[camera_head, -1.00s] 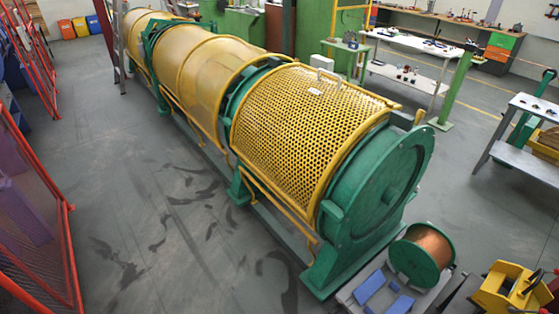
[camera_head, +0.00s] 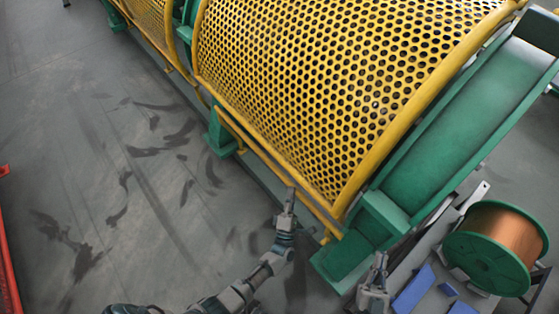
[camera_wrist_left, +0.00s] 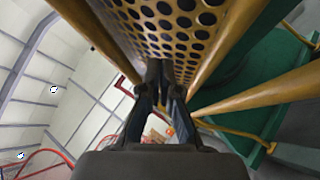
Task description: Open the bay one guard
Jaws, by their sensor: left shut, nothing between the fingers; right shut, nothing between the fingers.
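The bay one guard (camera_head: 335,75) is a curved yellow perforated panel with a yellow tube frame, lying closed over the green machine. It also shows above the fingers in the left wrist view (camera_wrist_left: 165,28). A yellow rail (camera_head: 265,158) runs along its lower edge. My left gripper (camera_head: 291,190) is shut and empty at the guard's lower edge near its right corner; I cannot tell whether it touches. In the left wrist view its fingers (camera_wrist_left: 160,80) are together just below the perforated sheet. My right gripper (camera_head: 380,258) is shut and empty, lower right, apart from the guard.
A green end housing (camera_head: 460,125) stands right of the guard. A green spool of copper wire (camera_head: 497,247) and blue blocks (camera_head: 412,290) sit by a grey stand at the lower right. A red fence (camera_head: 8,255) is at far left. The grey floor (camera_head: 120,180) between is clear.

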